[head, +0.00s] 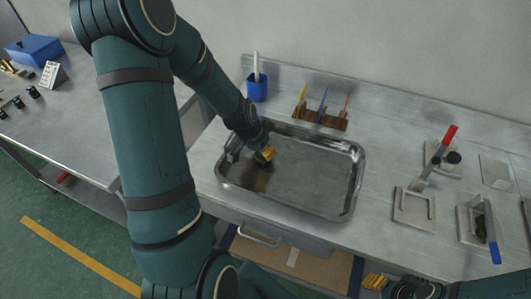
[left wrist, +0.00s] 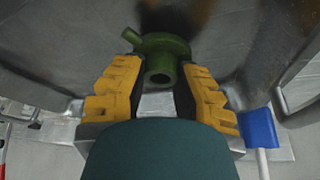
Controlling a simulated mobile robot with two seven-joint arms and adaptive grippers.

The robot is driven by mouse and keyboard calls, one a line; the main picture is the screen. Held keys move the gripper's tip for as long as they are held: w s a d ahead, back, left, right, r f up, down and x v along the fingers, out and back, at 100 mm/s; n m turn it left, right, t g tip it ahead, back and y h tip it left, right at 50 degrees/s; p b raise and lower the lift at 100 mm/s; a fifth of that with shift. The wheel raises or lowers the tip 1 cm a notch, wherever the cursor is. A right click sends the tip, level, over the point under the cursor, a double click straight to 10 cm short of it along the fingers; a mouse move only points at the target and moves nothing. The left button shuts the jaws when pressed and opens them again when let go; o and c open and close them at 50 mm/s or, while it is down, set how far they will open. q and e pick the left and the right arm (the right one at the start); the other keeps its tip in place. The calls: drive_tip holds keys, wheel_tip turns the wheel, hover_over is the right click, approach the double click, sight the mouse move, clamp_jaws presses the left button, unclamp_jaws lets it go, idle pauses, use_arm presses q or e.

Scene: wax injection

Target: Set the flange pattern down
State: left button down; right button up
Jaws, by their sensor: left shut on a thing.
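My left gripper (head: 265,156) is low over the left part of a grey metal tray (head: 341,207). In the left wrist view its yellow fingers (left wrist: 161,66) are shut on the green flange pattern (left wrist: 165,45), a round flange with a short tube and a side stub. The pattern is over the tray's floor; I cannot tell whether it touches it. In the head view the gripper and arm hide the pattern. My right gripper (head: 376,282) is at the bottom edge, its yellow fingers partly showing, away from the tray.
A blue cup (head: 257,90) with a white stick stands behind the tray. A brown rack (head: 320,118) holds several coloured tools. Metal moulds and a red-handled clamp (head: 446,140) are on the right of the bench. A blue box (head: 35,49) is on the left table.

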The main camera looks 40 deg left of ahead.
use_arm(q)
drive_tip(key=shift+w+f, duration=0.1)
drive_tip(key=shift+f, duration=0.55)
drive_tip(key=shift+w+a, duration=0.1)
drive_tip(key=shift+s+r, duration=0.15)
drive_tip(key=shift+s, duration=0.05)
drive_tip(key=c, duration=1.1)
unclamp_jaws()
drive_tip(key=shift+f+b, duration=0.25)
drive_tip(key=shift+b, duration=0.05)
drive_tip(key=shift+c, duration=0.2)
drive_tip(key=o, duration=0.3)
drive_tip(key=shift+r, duration=0.1)
use_arm(e)
drive_tip(key=shift+f, duration=0.55)
drive_tip(key=shift+a+r, duration=0.1)
